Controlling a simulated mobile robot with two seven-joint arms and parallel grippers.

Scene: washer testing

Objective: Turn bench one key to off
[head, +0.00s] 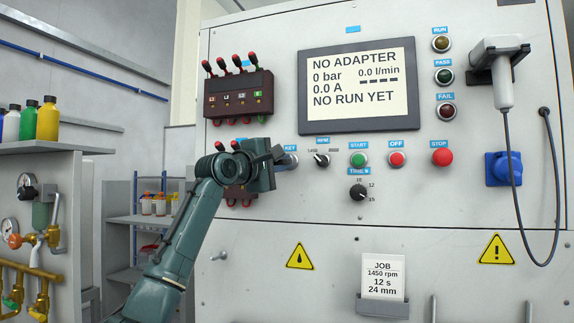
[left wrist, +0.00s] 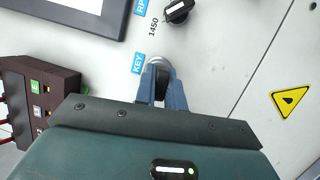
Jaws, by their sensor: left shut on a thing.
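The bench panel (head: 330,200) carries a blue KEY label (head: 290,148), which also shows in the left wrist view (left wrist: 138,63). My left gripper (head: 282,158) is at the key switch just below that label. In the left wrist view its fingers (left wrist: 162,85) are shut on the key, against a round metal collar (left wrist: 160,63) on the panel. The key itself is mostly hidden between the fingers, so its turned position cannot be told. My right gripper is in neither view.
The RPM knob (head: 322,160) sits just right of the key, then the green START (head: 358,160), red OFF (head: 397,159) and STOP (head: 442,157) buttons. A dark terminal block (head: 238,95) with red-tipped plugs is up left. The screen (head: 359,85) reads NO ADAPTER.

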